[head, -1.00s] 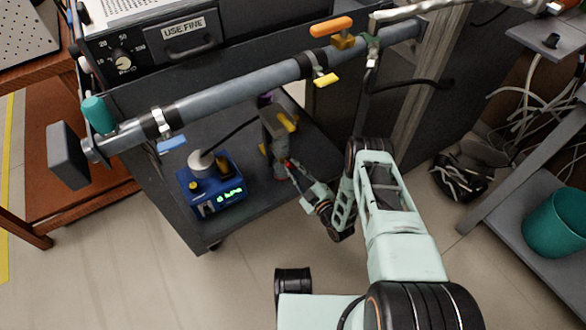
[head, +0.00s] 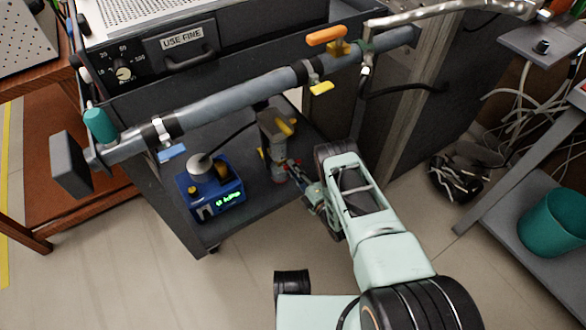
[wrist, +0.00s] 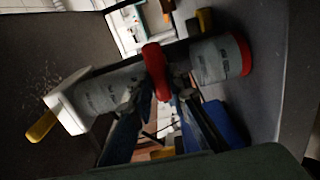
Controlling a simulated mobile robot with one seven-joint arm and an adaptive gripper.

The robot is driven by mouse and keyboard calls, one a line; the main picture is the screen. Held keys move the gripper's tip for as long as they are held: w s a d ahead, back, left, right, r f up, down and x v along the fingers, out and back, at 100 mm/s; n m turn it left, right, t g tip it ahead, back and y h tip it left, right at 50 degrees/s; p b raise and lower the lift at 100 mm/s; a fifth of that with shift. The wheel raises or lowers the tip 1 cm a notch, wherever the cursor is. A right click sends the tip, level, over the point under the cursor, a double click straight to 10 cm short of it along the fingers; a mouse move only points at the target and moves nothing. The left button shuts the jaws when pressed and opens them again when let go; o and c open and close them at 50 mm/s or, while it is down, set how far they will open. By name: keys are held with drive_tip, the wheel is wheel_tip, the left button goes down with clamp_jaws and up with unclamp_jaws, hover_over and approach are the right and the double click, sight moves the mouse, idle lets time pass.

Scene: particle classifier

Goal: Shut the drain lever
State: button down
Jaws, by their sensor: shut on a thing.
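A grey upright cylinder assembly (head: 275,150) stands on the lower shelf of the cart. A yellow lever (head: 286,128) sits near its top, and a red band rings its foot. A red lever (wrist: 156,72) sticks out from its side in the wrist view, where the cylinder lies across the picture. My gripper (head: 292,172) is at the right side of the cylinder, low down. In the wrist view its two fingers are shut on the red lever. The fingers hide where the lever joins the body. I cannot tell which lever is the drain lever by any label.
A blue box with a green display (head: 215,190) stands left of the cylinder on the shelf. A grey pipe (head: 225,100) with orange, yellow and blue levers runs above. A dark cabinet side (head: 410,120) is close to the right of my arm. The floor in front is clear.

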drive_tip(key=shift+w+r+n, duration=0.1)
drive_tip(key=shift+n, duration=0.3)
drive_tip(key=c, duration=1.8)
unclamp_jaws()
drive_tip(key=shift+c, duration=0.2)
